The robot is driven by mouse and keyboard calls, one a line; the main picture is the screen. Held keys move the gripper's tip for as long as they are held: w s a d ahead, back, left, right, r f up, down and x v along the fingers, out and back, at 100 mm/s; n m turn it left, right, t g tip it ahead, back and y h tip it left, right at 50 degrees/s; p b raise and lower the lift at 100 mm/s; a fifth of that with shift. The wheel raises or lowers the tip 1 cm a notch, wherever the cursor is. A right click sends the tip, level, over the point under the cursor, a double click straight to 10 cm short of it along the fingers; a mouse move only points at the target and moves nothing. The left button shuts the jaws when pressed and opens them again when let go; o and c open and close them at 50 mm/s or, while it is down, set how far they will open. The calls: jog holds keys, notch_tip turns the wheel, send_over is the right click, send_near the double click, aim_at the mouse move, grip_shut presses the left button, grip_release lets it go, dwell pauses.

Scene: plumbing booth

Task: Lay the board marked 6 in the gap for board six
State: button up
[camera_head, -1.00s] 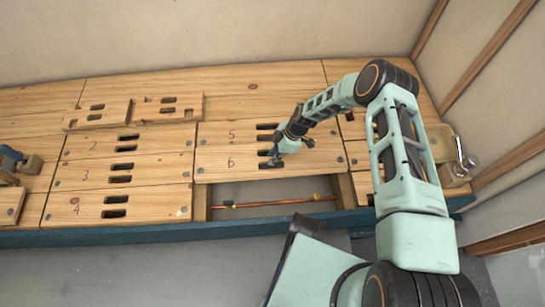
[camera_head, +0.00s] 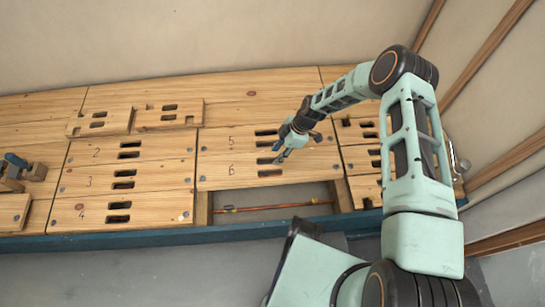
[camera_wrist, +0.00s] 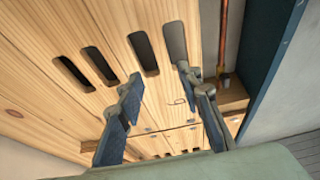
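The board marked 6 (camera_head: 225,178) lies flat in the row just below the board marked 5 (camera_head: 218,139), its edge close along it and looking level with it. Board six also shows in the wrist view (camera_wrist: 160,40), with its two slots and the digit. My gripper (camera_head: 279,158) is over the slot end of board six, fingers apart and empty. In the wrist view my gripper (camera_wrist: 157,78) has its two fingers spread above the boards, with nothing between them. A separate gap for board six is not seen.
Below board six is an open gap with a copper pipe (camera_head: 270,208) between wooden supports (camera_head: 342,195). Two loose slotted boards (camera_head: 100,121) lie at the back left. Boards 2, 3 and 4 (camera_head: 75,210) lie at left. A blue front edge (camera_head: 130,237) borders the deck.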

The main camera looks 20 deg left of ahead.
jog(key=p+v, duration=0.1)
jog(key=v, duration=0.4)
jog(key=shift+r, duration=0.2)
